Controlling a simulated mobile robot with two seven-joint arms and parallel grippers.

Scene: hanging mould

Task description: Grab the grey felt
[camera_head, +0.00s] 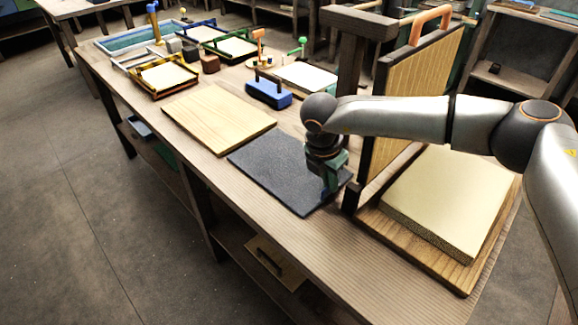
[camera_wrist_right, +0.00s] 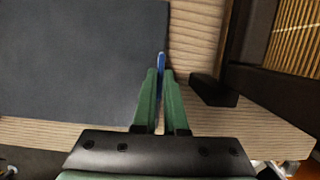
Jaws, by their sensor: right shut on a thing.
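The grey felt (camera_head: 270,165) is a flat dark sheet lying on the long wooden workbench, between a pale wooden board and an upright framed mould. My right gripper (camera_head: 332,185) points down at the felt's right-hand edge. A narrow blue strip shows between the fingertips. The felt still looks flat on the bench. My left gripper is not in view.
The framed mould (camera_head: 415,90) with an orange handle stands upright just right of the felt. Beyond it a thick cream block (camera_head: 450,195) rests on a wooden board. The pale board (camera_head: 215,115) lies to the left. A blue block (camera_head: 268,92) and several framed trays stand farther back.

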